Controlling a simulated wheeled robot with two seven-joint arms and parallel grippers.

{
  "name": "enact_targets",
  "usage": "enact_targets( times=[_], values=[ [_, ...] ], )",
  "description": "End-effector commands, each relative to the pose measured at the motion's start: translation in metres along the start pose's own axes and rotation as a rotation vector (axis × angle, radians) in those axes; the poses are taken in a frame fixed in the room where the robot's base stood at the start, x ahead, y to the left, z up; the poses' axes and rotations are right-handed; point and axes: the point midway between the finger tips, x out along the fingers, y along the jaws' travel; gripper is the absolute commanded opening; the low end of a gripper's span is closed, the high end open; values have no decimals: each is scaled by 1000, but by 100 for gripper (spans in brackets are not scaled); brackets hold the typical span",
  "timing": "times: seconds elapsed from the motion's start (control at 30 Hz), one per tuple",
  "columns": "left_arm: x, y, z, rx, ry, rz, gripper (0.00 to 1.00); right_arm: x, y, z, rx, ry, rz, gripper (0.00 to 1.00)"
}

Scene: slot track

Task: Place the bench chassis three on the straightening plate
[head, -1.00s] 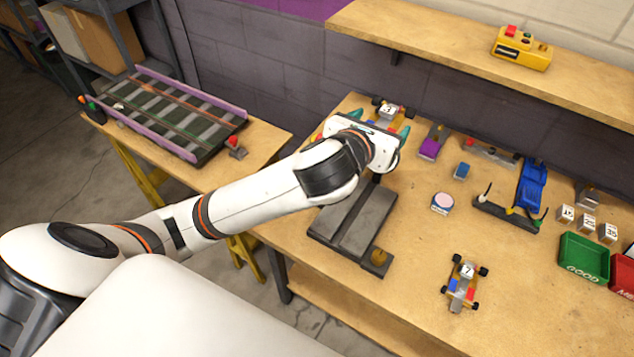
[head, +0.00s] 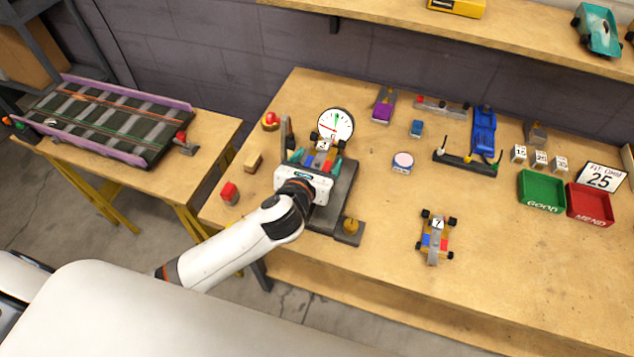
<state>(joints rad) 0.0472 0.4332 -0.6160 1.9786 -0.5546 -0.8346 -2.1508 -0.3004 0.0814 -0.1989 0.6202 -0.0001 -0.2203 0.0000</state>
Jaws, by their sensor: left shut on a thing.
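My left gripper (head: 315,163), with teal fingertips, is shut on a small chassis (head: 323,144) with a white number tag, probably chassis three; the digit is hard to read. Its wheels and coloured blocks show just beyond the gripper; its near part is hidden by it. The chassis is over the far part of a dark grey plate (head: 342,195), which looks like the straightening plate. I cannot tell whether it touches the plate. A round white dial gauge (head: 336,124) stands right behind the chassis. My right gripper is not in view.
Another chassis tagged 7 (head: 434,238) sits on the bench to the right. A round tin (head: 403,162), a blue fixture (head: 484,132), a green tray (head: 541,191) and a red tray (head: 590,204) lie further right. Red block (head: 230,193) and wooden block (head: 253,162) are left of the plate.

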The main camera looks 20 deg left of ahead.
Motion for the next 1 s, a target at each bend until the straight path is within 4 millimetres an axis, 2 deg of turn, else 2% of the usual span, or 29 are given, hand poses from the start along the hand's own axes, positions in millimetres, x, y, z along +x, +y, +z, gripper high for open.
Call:
enact_targets(
  times=[0.03, 0.1, 0.27, 0.53, 1.0],
  values=[
    [4, 0, 12, -1, -3, -2, 52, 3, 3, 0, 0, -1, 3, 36],
    [8, 0, 23, -1, -2, -2, 52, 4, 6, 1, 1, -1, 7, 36],
    [12, 0, 34, -1, 2, -1, 52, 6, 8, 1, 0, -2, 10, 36],
    [24, 0, 70, -1, 1, -2, 52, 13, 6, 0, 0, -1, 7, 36],
    [26, 0, 77, 1, 2, -1, 52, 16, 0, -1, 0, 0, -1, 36]
  ],
)
